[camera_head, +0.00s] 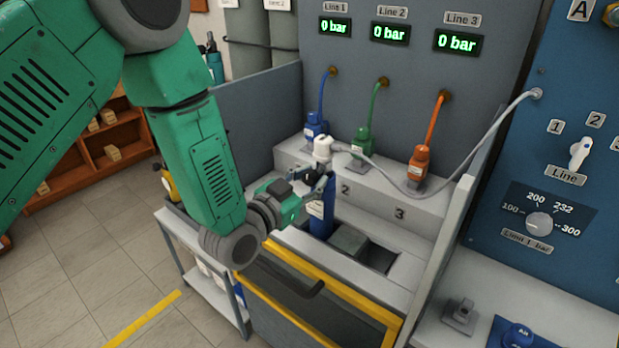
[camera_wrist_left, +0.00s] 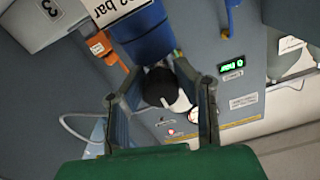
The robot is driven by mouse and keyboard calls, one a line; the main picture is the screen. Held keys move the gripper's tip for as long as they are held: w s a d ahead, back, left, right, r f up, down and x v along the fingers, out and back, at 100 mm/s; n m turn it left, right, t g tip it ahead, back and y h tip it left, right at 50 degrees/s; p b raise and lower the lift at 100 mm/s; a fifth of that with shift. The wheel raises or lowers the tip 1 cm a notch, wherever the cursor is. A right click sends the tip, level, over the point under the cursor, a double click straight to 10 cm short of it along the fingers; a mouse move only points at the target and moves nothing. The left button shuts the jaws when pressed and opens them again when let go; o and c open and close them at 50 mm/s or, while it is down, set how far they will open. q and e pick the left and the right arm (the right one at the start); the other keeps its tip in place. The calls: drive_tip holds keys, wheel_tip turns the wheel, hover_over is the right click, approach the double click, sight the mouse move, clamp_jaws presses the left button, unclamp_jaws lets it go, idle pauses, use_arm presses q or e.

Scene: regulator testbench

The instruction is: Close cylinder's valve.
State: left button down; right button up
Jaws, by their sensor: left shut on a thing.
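The blue cylinder (camera_head: 320,218) stands upright in an opening of the bench, with a white fitting (camera_head: 323,147) at its top and a grey hose running from it. My left gripper (camera_head: 322,181) reaches it from the left, at its upper part, and hides the valve in the head view. In the left wrist view, the cylinder's blue body (camera_wrist_left: 142,38) is at the top, and its dark round valve knob (camera_wrist_left: 160,87) sits between the two fingers of my left gripper (camera_wrist_left: 158,92). The fingers are shut on the valve, one on each side. My right gripper is not in view.
Blue, green (camera_head: 362,141) and orange (camera_head: 420,160) connectors stand on the bench ledge. Three line displays (camera_head: 390,33) read 0 bar. A blue panel (camera_head: 590,165) with a line switch and limit knob (camera_head: 539,224) is at right. A yellow-edged drawer front (camera_head: 300,300) lies below.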

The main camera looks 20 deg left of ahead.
use_arm(q)
drive_tip(key=shift+a, duration=0.65)
drive_tip(key=c, duration=1.2)
unclamp_jaws()
drive_tip(key=shift+d, duration=0.4)
drive_tip(key=shift+s, duration=0.15)
drive_tip(key=v, duration=1.1)
drive_tip(key=shift+s+a, duration=0.15)
drive_tip(key=shift+s, duration=0.1)
drive_tip(key=shift+a+f, duration=0.1)
